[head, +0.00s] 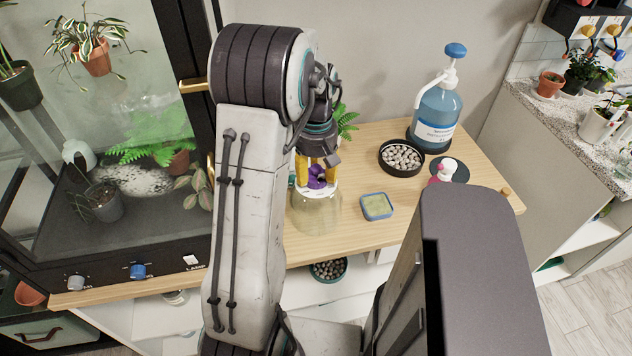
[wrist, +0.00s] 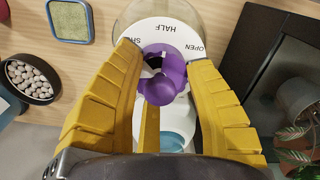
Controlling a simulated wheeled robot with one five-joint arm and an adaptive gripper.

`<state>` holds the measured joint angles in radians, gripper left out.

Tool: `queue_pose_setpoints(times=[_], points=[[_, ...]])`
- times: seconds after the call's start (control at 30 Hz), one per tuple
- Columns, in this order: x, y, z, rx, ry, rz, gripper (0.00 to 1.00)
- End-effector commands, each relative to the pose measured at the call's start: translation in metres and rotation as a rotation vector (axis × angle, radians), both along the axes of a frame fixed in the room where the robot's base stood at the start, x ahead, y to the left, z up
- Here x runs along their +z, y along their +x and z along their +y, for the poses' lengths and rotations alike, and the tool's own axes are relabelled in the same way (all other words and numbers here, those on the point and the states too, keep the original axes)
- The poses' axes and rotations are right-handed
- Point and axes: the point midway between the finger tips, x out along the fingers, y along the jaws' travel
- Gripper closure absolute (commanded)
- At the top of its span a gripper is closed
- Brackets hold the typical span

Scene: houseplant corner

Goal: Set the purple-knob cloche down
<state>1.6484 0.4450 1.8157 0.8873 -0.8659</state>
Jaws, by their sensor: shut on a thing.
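The purple-knob cloche (head: 316,213) is a clear dome with a white top plate, over the wooden tabletop. My gripper (head: 317,172) is above it, its yellow fingers shut on the purple knob. In the wrist view, the purple knob (wrist: 165,82) sits between the fingers of my gripper (wrist: 168,75). The white plate around it reads HALF and OPEN, with a third word partly hidden. The clear dome (wrist: 140,13) shows beyond the plate. I cannot tell whether the cloche's rim touches the tabletop.
The wooden tabletop (head: 385,235) holds a blue-rimmed green tray (head: 377,206) just right of the cloche. A black bowl of pebbles (head: 402,158), a blue pump bottle (head: 437,115) and a pink-and-white bottle (head: 446,171) stand farther right. A glass terrarium (head: 120,130) is left.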

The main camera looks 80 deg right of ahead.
Motion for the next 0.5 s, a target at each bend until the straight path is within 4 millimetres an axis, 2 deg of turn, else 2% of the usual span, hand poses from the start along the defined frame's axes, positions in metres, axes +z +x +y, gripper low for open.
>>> queue_pose_setpoints(times=[0.3,0.5], points=[[-0.031,0.000,0.000,0.000,-0.001,0.001,0.87],[-0.035,0.000,0.000,0.000,-0.003,0.000,0.87]])
